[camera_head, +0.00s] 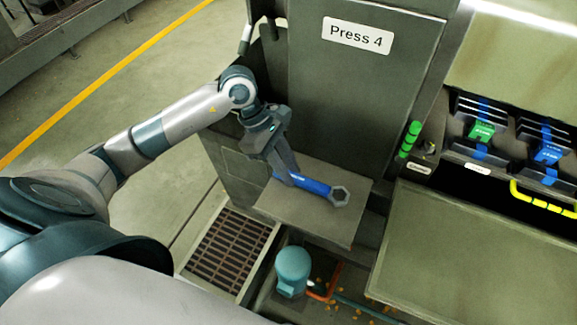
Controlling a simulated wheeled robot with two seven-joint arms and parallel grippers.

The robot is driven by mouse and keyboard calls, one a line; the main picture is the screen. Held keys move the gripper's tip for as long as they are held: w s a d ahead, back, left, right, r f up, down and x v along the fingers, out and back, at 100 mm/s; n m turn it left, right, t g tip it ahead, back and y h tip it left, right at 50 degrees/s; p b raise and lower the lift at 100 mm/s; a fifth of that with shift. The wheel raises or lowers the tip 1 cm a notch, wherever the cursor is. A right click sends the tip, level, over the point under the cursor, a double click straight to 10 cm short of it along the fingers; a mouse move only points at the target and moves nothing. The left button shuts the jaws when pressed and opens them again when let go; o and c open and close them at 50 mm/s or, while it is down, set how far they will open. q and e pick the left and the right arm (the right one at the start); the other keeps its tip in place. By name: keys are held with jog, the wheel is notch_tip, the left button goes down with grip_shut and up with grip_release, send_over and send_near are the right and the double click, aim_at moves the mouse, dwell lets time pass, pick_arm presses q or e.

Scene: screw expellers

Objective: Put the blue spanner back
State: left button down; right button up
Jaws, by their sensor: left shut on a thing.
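The blue spanner (312,186) has a blue handle and a grey ring end that points right. It is over a small flat shelf (330,224) on the front of the Press 4 machine. My left gripper (293,180) is shut on the left part of the handle and hides some of it. I cannot tell whether the spanner touches the shelf. My right gripper is not in view.
The tall panel labelled Press 4 (358,36) rises behind the shelf. Below it are a teal cylinder (292,270) and a floor grate (226,252). At right are a flat greenish panel (470,255), a yellow handle (540,203) and green- and blue-tagged units.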

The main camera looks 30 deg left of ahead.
pick_arm(q)
jog(key=c, duration=1.6)
grip_release()
jog(key=shift+o, duration=0.2)
jog(key=shift+r, duration=0.1)
jog(key=shift+a+r, duration=0.3)
jog(key=shift+r, duration=0.05)
jog(key=b+v, duration=0.4)
jog(key=v, duration=0.7)
jog(key=shift+d, duration=0.1)
